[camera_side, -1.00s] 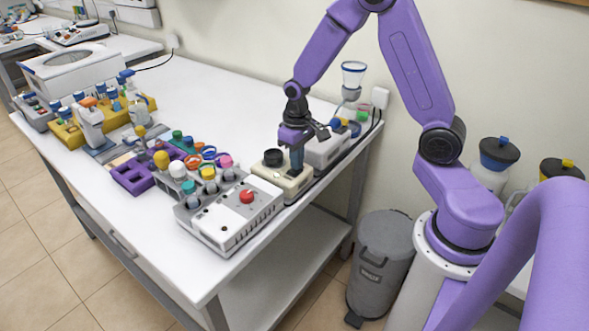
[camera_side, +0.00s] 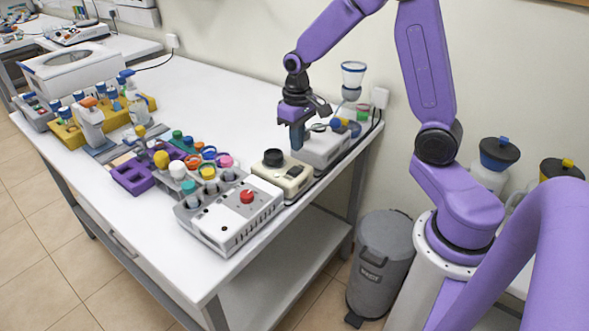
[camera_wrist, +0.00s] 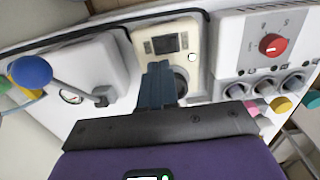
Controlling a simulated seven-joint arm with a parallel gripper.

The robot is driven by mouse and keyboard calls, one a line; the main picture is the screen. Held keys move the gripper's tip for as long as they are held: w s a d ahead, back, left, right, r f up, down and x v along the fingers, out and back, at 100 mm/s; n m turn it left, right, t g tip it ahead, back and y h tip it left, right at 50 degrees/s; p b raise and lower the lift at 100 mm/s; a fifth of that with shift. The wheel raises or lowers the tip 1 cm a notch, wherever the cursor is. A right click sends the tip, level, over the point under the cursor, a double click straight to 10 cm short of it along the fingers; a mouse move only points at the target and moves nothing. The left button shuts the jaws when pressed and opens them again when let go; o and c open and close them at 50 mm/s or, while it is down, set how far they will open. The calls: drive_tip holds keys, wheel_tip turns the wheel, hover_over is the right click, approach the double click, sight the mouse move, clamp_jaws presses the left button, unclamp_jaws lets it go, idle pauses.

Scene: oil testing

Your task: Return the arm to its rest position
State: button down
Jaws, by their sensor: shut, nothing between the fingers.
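My gripper (camera_side: 297,140) is shut and empty, pointing down with its blue-grey fingers together. In the side view it hangs above the bench, just behind and right of the cream device with a black round top (camera_side: 273,157). In the wrist view the closed fingers (camera_wrist: 158,68) overlap the cream device (camera_wrist: 166,41), hiding part of its black round top. The side view shows my purple arm bent above the bench's right end.
A white control box with a red knob (camera_side: 247,196) stands at the bench's front edge. A white device (camera_side: 322,149) with a funnel above it (camera_side: 352,74) is right of my gripper. Colourful vials and a purple rack (camera_side: 132,177) lie left. The back middle bench is clear.

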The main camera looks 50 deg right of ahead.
drive_tip(key=shift+r, duration=0.4)
drive_tip(key=shift+a, duration=0.1)
drive_tip(key=s+a+r+n, duration=0.4)
drive_tip(key=s+a+n, duration=0.1)
drive_tip(key=s+a, duration=0.45)
drive_tip(key=s+a+r+n, duration=0.1)
drive_tip(key=s+n, duration=0.6)
drive_tip(key=s, duration=0.9)
drive_tip(key=shift+r+n, duration=0.25)
drive_tip(key=shift+n, duration=0.05)
